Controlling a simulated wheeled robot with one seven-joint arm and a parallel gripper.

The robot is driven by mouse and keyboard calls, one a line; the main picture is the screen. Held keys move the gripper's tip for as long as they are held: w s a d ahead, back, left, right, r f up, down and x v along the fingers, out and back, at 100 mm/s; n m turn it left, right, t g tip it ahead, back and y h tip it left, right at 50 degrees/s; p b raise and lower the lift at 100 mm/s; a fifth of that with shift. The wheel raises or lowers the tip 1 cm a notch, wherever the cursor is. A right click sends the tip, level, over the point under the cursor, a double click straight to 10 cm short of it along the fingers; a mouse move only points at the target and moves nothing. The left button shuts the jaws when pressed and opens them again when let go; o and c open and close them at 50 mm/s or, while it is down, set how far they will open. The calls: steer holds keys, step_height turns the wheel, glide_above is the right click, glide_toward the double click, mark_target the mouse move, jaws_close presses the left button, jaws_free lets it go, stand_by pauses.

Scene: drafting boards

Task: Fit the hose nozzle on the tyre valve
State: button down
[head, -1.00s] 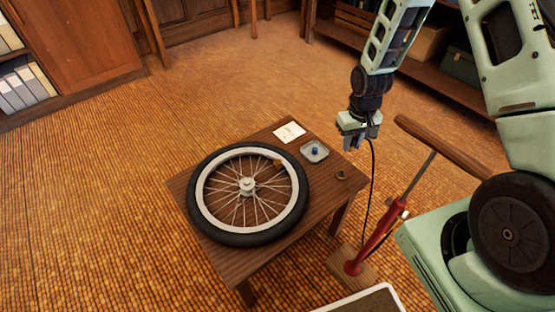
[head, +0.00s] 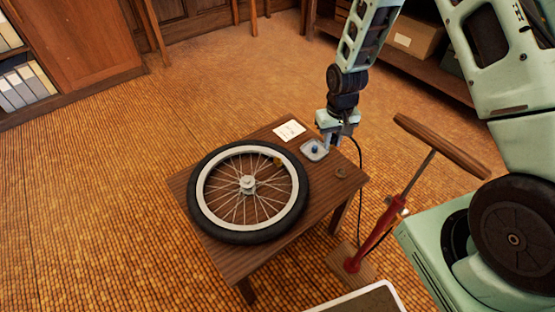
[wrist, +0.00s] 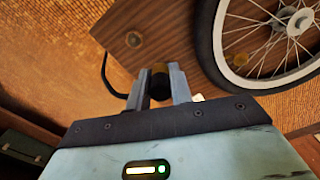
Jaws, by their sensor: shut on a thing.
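The wheel with its black tyre (head: 200,215) lies flat on the small wooden table; part of it shows in the wrist view (wrist: 207,40). A brass-yellow piece, seemingly the valve (head: 278,162), sits at the inner edge of the rim; it also shows in the wrist view (wrist: 238,59). My gripper (head: 333,146) is above the table's back right part, right of the wheel. Its fingers are shut on the dark, round hose nozzle (wrist: 160,82), which is apart from the valve. The black hose (head: 361,185) runs from there down to the pump.
A shallow grey tray (head: 305,153) with a small blue item (head: 315,149) stands close by my gripper. A white card (head: 289,131) and a small ring (head: 340,172) lie on the table (head: 240,262). The red pump (head: 378,232) with its wooden handle (head: 440,145) stands at the right.

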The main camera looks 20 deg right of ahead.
glide_above(278, 158)
steer(key=shift+p, duration=0.45)
stand_by(1.1)
steer(key=shift+f, duration=0.15)
steer(key=shift+f+b, duration=1.05)
steer(key=shift+f, duration=0.9)
steer(key=shift+f+b, duration=0.65)
steer(key=shift+f, duration=0.65)
steer(key=c, duration=1.2)
jaws_free()
steer(key=shift+o, duration=0.2)
